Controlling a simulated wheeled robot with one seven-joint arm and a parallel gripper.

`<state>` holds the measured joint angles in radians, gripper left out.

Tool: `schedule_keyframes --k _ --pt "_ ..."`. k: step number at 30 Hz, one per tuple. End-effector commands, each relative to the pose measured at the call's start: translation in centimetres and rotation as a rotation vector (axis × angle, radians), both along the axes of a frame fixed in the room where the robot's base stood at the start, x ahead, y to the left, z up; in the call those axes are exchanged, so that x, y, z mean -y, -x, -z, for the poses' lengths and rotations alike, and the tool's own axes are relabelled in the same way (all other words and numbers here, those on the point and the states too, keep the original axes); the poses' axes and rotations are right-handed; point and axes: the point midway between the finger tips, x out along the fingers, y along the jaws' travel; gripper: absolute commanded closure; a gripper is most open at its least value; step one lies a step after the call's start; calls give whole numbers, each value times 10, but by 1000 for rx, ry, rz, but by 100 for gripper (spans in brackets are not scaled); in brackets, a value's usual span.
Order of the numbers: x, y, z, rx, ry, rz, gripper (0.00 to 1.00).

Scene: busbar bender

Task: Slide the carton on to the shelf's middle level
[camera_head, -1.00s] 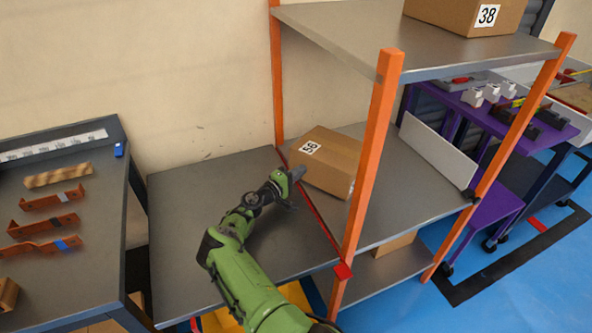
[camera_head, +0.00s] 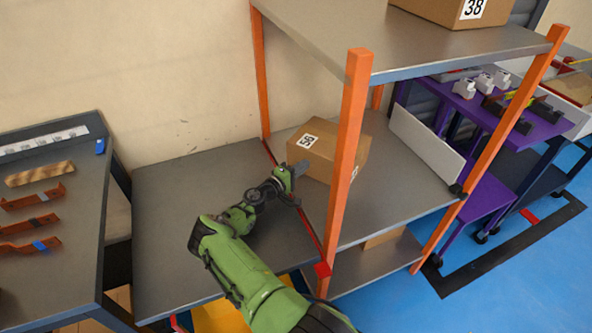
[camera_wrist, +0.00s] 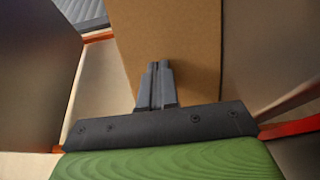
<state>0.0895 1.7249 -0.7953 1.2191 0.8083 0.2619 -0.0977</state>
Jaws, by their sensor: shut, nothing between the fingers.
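The carton (camera_head: 330,148) is a brown box with a white label reading 56. It sits on the shelf's middle level (camera_head: 385,205), just inside the red edge strip, at the left end of that level. My gripper (camera_head: 292,172) is shut and empty, with its fingertips at the carton's near left side. In the wrist view the shut fingers (camera_wrist: 156,66) point at the carton's brown face (camera_wrist: 175,38). They look to be against it or very close; I cannot tell which. Part of the carton is hidden behind the orange front post.
A grey table (camera_head: 190,220) adjoins the shelf on the left. Orange posts (camera_head: 345,160) frame the shelf. A white panel (camera_head: 425,150) stands along the level's right side. Another carton, labelled 38 (camera_head: 450,10), sits on the top level. Bare surface lies right of carton 56.

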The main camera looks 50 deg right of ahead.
Motion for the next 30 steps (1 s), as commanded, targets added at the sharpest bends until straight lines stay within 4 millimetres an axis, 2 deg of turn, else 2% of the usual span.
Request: schedule_keyframes --k 5,12,18,22,30 --pt "-35 -6 -2 -2 -2 -6 100" --pt "-104 -12 -3 -2 -1 -6 100" --pt "-145 -16 -1 0 -1 -3 100" --pt "-154 -16 -1 0 1 -1 100" --pt "-155 -16 -1 1 -1 2 100"
